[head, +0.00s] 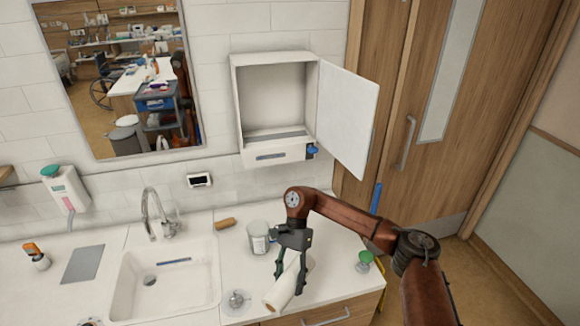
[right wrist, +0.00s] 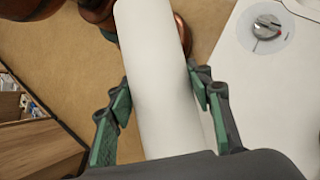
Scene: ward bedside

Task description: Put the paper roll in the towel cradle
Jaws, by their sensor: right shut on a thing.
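The white paper roll (head: 284,291) lies slanted at the counter's front edge, right of the sink. My right gripper (head: 288,281) comes down over it and is shut on it, one finger on each side. In the right wrist view the roll (right wrist: 155,75) runs lengthwise between the green-padded fingers (right wrist: 160,100). Whether the roll still touches the counter I cannot tell. The towel cradle seems to be the white wall box (head: 240,105), above and behind the gripper. It looks empty, with its door (head: 348,118) swung open to the right. My left gripper is not in view.
A grey-white tub (head: 259,238) stands close behind the gripper. A round metal knob (head: 237,299) is left of the roll. A green-topped item (head: 364,259) stands at the right counter end. The open door juts outward.

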